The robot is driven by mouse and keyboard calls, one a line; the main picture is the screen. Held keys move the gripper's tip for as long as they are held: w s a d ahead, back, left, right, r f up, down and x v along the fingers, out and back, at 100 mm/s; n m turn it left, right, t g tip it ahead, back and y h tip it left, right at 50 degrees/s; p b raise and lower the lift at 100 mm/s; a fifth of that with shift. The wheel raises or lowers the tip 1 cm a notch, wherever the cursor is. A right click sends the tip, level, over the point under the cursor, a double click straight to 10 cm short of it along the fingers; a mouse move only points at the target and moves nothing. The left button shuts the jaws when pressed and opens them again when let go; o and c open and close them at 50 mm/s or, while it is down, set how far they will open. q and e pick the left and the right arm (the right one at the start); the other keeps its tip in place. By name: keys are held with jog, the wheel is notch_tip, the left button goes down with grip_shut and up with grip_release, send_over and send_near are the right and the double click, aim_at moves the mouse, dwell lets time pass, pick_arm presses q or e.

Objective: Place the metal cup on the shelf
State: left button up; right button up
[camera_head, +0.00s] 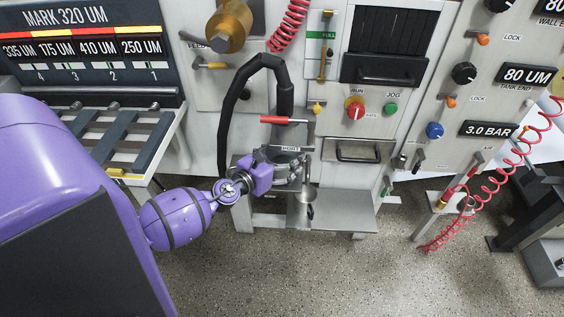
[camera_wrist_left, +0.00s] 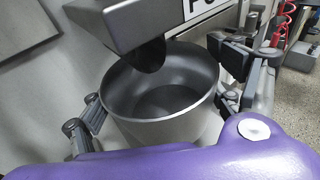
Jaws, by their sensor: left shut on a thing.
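The metal cup (camera_wrist_left: 170,130) is a silver-grey open cylinder with a dark, empty-looking inside in the left wrist view. My left gripper (camera_head: 290,172) is shut around it, with dark finger links on both sides. The cup stands roughly upright under a dark spout, which overlaps its far rim in the wrist view. In the head view the cup is mostly hidden by the gripper and the port fitting. The shelf (camera_head: 345,212), a low grey metal ledge, juts from the machine below and to the right of the gripper. My right gripper is not in view.
The port (camera_head: 290,149) with a red-handled lever (camera_head: 283,120) is just above the gripper, and a thick black hose (camera_head: 228,115) loops beside it. A drawer handle (camera_head: 358,153) sticks out above the shelf. The shelf's right part looks clear.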

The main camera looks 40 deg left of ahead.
aim_at(292, 158)
pick_arm(q)
notch_tip(292, 158, down, 4)
jog(key=b, duration=0.2)
jog(key=shift+s+b, duration=0.1)
jog(key=shift+b, duration=0.3)
jog(key=shift+r, duration=0.2)
jog(key=shift+f, duration=0.15)
jog(key=o, duration=1.2)
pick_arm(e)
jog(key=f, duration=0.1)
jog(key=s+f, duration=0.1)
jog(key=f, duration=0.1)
